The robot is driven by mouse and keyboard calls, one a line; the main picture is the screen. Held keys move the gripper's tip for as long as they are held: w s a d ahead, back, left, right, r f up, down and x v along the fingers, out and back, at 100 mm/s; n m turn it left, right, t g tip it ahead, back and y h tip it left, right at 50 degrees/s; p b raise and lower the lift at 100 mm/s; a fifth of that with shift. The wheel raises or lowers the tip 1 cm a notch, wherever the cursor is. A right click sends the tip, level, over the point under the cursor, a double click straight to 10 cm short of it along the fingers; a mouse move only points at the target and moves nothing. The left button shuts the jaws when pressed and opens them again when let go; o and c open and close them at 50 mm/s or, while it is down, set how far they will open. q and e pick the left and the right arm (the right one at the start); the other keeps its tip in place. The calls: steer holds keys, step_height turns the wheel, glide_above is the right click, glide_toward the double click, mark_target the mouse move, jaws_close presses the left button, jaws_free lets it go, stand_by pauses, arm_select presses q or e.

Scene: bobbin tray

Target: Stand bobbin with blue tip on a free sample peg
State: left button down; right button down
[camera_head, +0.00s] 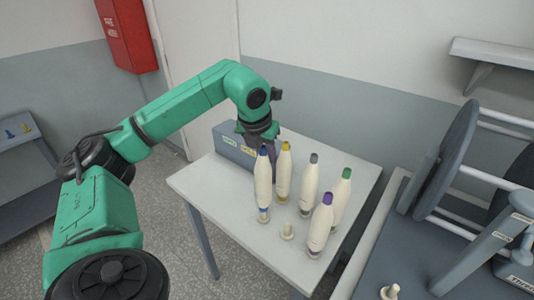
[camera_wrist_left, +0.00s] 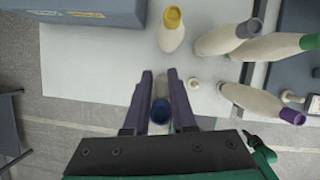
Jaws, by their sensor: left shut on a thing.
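The bobbin with the blue tip (camera_head: 262,185) is cream-coloured and stands upright at the left of the group on the white table. My left gripper (camera_head: 262,148) is shut on it near its top. In the left wrist view, its blue tip (camera_wrist_left: 160,110) shows between the two dark fingers (camera_wrist_left: 161,102). I cannot tell whether its foot touches the table or a peg. A bare cream peg (camera_head: 287,230) stands just right of its foot; this peg (camera_wrist_left: 194,84) also shows in the left wrist view. My right gripper is not in view.
Bobbins with yellow (camera_head: 284,172), grey (camera_head: 309,185), green (camera_head: 341,198) and purple (camera_head: 320,225) tips stand close by on the white table (camera_head: 205,188). A grey labelled box (camera_head: 233,146) is behind. A machine frame (camera_head: 445,165) with another bare peg (camera_head: 389,291) is at right.

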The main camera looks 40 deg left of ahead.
arm_select(q)
steer(key=shift+f+b, duration=1.7)
steer(key=shift+f, duration=0.4)
steer(key=c, duration=0.7)
jaws_free()
steer(key=shift+r, duration=0.1)
steer(key=shift+o, duration=0.2)
steer(key=shift+s+r, duration=0.15)
steer(key=shift+r, duration=0.2)
steer(key=v, duration=1.1)
steer(key=shift+s+d+r, duration=0.1)
steer(key=shift+s+r, duration=0.05)
steer(key=shift+r, duration=0.05)
steer(key=shift+p+v, duration=0.9)
steer(key=shift+v, duration=0.3)
